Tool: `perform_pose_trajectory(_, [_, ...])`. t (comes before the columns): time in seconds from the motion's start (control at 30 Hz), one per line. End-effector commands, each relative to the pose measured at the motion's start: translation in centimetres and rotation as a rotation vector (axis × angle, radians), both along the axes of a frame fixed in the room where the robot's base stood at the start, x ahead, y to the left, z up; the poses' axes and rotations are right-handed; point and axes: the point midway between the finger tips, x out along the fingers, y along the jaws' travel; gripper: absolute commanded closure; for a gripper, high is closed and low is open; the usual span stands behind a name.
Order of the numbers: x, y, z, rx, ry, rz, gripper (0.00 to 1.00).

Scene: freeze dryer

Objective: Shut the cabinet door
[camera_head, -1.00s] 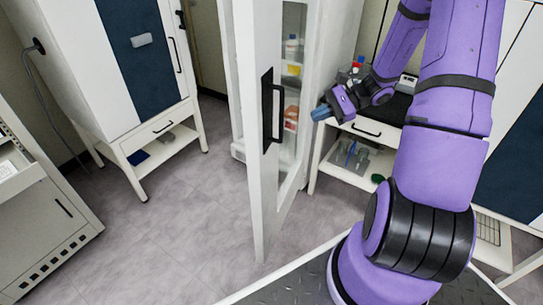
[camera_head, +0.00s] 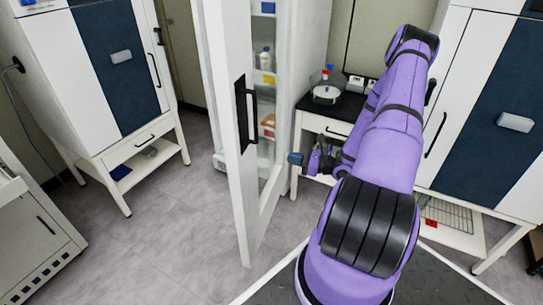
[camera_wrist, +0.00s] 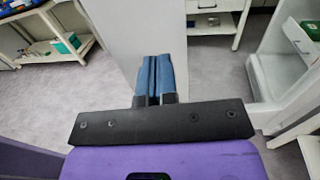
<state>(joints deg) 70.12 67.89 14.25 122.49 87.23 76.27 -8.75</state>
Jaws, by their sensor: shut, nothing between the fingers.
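The cabinet door (camera_head: 232,165) is a tall white framed panel with a black handle (camera_head: 246,117). It stands open in the head view, swung out from the white cabinet, whose shelves (camera_head: 263,75) show behind it. In the wrist view the blue fingers (camera_wrist: 155,78) are together and empty, in front of a pale upright panel (camera_wrist: 190,75) that looks like the door. I cannot tell whether they touch it.
A black-topped bench (camera_head: 345,106) with a glass vessel (camera_head: 326,90) stands right of the cabinet. A white and blue cabinet (camera_head: 115,60) stands at the left, another (camera_head: 480,110) at the right. The grey floor (camera_head: 170,225) left of the door is clear.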

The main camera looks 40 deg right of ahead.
Motion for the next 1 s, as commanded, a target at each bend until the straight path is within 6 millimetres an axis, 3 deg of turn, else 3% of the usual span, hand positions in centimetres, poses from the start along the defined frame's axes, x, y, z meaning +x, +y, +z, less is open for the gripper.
perform_pose_trajectory(0.6, [9.1,5.5,0.1,-0.001,-0.001,0.006,1.00])
perform_pose_trajectory(0.8, [10.9,6.5,0.0,-0.002,0.000,0.005,1.00])
perform_pose_trajectory(1.0, [11.5,6.9,0.0,-0.001,0.000,0.004,1.00])
